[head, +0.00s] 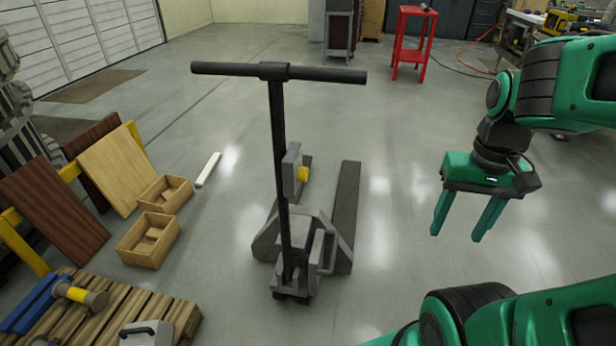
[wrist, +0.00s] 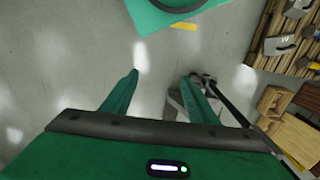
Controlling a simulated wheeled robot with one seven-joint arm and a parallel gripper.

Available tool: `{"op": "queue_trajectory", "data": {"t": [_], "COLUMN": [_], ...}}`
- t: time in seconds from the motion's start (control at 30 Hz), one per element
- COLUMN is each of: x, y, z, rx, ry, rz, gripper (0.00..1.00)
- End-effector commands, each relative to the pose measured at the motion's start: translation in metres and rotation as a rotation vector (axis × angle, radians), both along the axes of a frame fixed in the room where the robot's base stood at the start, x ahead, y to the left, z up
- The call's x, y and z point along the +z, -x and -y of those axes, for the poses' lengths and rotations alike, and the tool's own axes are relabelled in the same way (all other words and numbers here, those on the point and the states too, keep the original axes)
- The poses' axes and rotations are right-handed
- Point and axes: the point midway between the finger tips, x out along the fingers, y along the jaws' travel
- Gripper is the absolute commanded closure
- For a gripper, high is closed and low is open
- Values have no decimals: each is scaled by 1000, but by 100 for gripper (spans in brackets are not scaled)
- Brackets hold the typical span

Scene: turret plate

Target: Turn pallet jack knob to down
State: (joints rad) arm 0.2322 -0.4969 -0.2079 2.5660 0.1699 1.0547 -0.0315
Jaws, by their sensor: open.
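The pallet jack (head: 281,180) stands upright on the grey floor in the middle of the head view. It has a black post with a T-shaped handle bar (head: 320,75) on top and two dark forks low behind. A yellow knob (head: 303,174) sits on a grey plate (head: 291,168) beside the post, about halfway up. My gripper (head: 456,230) is open and empty, to the right of the jack and well apart from it, fingers pointing down. In the wrist view, part of the jack (wrist: 178,103) shows beyond the right finger; the knob cannot be made out there.
Wooden boxes (head: 149,240) and leaning boards (head: 114,170) are at left. A wooden pallet (head: 170,308) with tools lies at front left. A red stand (head: 411,45) is at the back. The floor between the jack and my gripper is clear.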

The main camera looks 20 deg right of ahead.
Motion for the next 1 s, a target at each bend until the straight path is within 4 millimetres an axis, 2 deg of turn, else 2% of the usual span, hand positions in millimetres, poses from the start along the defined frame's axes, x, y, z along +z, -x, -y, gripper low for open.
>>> {"op": "queue_trajectory", "data": {"t": [0.27, 0.57, 0.8, 1.0], "x": [-28, -79, -119, -143], "y": [-57, -123, -168, -202], "z": [-6, -25, -48, -70], "rx": [213, 469, 628, 718], "ry": [-67, -246, -434, -601], "rz": [-24, 22, 137, 295], "gripper": [46, 46, 46, 46]}}
